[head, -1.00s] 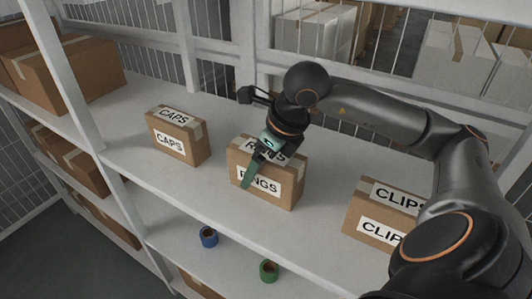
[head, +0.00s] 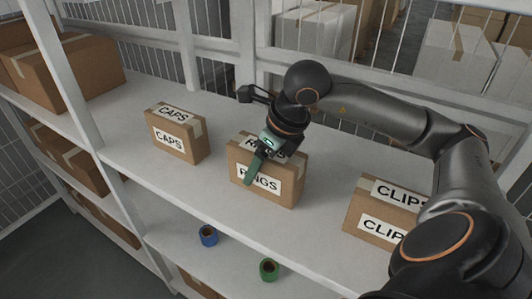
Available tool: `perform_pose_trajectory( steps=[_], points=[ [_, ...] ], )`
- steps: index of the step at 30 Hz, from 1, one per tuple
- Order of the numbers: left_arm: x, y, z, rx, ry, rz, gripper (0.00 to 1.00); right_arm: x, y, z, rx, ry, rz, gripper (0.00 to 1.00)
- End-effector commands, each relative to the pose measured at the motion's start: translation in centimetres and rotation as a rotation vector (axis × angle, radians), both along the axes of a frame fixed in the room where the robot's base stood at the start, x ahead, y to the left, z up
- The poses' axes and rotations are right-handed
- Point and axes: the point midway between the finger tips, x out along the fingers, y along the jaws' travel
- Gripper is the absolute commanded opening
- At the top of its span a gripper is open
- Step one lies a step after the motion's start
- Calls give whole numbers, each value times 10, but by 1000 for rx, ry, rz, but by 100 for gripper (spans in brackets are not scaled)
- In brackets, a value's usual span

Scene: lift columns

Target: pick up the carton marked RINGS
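The carton marked RINGS (head: 287,190) is a brown box with white labels on its front and top. It stands upright on the white shelf, between two other cartons. My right gripper (head: 255,165) is over its top edge, pointing down. One green finger hangs in front of the front label and covers part of the word. The other finger is hidden behind the gripper and the carton, so I cannot tell whether both fingers press on the box. The carton rests on the shelf. My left gripper is not in view.
A carton marked CAPS (head: 183,148) stands to the left and one marked CLIPS (head: 366,212) to the right, partly behind my arm. A blue roll (head: 208,236) and a green roll (head: 269,269) lie on the shelf below. A mesh and rail back (head: 205,75) closes the rear.

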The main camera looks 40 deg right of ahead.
Motion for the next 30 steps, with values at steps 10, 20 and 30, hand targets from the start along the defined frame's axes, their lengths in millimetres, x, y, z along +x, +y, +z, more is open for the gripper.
perform_pose_trajectory(
  steps=[10,20,30],
  points=[
    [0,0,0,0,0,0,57,0,0,0,0,0,0,38],
    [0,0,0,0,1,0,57,0,0,0,0,0,0,1],
    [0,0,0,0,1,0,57,0,0,1,0,-3,0,0]
  ],
)
